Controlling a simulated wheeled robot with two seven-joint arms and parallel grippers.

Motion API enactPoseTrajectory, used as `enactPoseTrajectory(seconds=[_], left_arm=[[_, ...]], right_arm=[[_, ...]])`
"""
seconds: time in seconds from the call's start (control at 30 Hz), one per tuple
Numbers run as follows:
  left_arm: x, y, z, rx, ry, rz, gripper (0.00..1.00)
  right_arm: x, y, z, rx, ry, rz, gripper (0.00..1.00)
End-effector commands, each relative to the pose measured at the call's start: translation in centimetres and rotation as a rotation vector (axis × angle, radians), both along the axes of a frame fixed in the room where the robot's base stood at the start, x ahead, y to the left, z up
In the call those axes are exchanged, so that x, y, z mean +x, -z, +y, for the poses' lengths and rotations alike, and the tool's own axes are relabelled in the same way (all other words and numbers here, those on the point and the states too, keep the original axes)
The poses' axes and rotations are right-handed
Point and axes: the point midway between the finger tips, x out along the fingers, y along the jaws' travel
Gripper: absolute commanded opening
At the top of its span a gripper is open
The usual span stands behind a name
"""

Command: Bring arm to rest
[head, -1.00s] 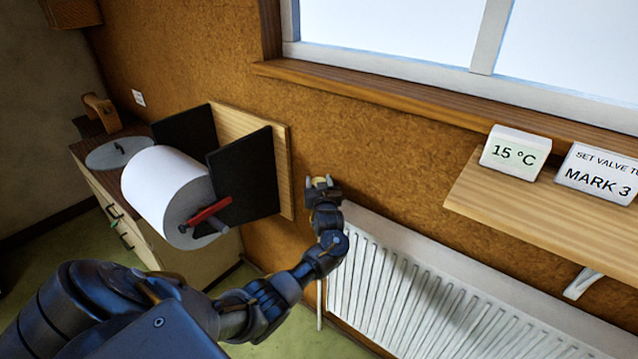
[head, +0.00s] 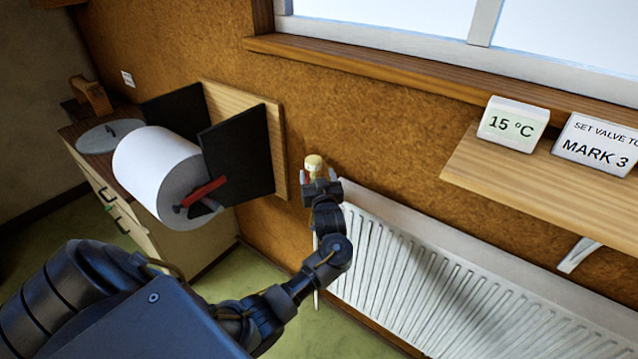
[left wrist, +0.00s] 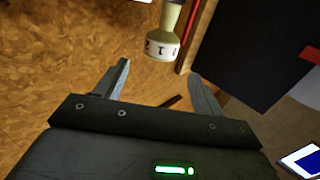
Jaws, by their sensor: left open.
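My left gripper (head: 321,178) is in the middle of the head view, by the near top corner of the white radiator (head: 420,260). Its jaws are open, with nothing between them in the left wrist view (left wrist: 160,85). A cream valve knob (head: 314,164) shows just beyond the fingertips in the head view. In the left wrist view the knob (left wrist: 163,45) has dark marks around its rim and stands clear of both fingers. My right gripper is in neither view.
A white paper roll (head: 160,170) hangs between black plates on a wooden wall board (head: 280,150), left of my arm. A wooden shelf (head: 500,170) at right holds a "15 °C" display (head: 513,124) and a "MARK 3" sign (head: 597,146). A cabinet (head: 105,195) stands at left.

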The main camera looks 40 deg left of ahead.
Motion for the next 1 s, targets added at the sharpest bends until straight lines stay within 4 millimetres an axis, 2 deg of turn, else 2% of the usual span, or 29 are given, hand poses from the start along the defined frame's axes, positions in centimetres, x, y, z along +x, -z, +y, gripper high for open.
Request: enactPoseTrajectory(seconds=[0.2,0.8,0.87,0.97,1.0], left_arm=[[-1.3,0.0,-1.5,0.0,0.001,-0.001,0.69],[-1.5,0.1,-1.7,-0.003,0.004,0.003,0.69],[-1.7,0.8,-2.0,-0.017,0.024,0.018,0.69],[-2.7,3.2,-3.6,-0.078,0.112,0.085,0.69],[-3.5,4.6,-4.6,-0.114,0.164,0.127,0.69]], right_arm=[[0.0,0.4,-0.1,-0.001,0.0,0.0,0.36],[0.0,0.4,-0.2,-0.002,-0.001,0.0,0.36],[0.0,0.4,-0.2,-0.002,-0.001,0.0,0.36],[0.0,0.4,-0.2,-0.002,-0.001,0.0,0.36],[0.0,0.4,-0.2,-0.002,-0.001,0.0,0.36]])
